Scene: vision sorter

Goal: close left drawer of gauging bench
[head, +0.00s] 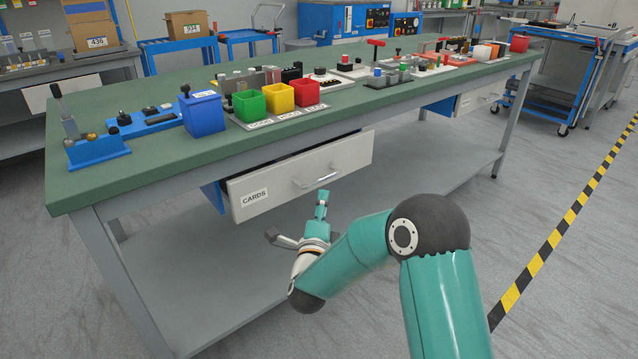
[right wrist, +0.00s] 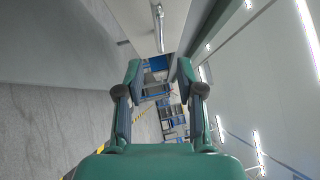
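The gauging bench (head: 150,160) has a green top and grey legs. Its left drawer (head: 275,190), labelled CARDS, is pulled out; its pale front and bar handle (head: 320,180) face me, with a blue side behind. My right gripper (head: 296,215) is open and empty, just in front of and below the drawer front, apart from the handle. In the right wrist view its two fingers (right wrist: 160,68) are spread, and the handle (right wrist: 158,27) shows beyond them at the top. My left gripper is not in view.
Green, yellow and red bins (head: 278,98), a blue bin (head: 202,114) and gauges stand on the bench top. A lower shelf (head: 240,255) lies under the drawer. Another drawer (head: 480,96) is at the bench's right. Floor in front is clear, with a yellow-black stripe (head: 560,225).

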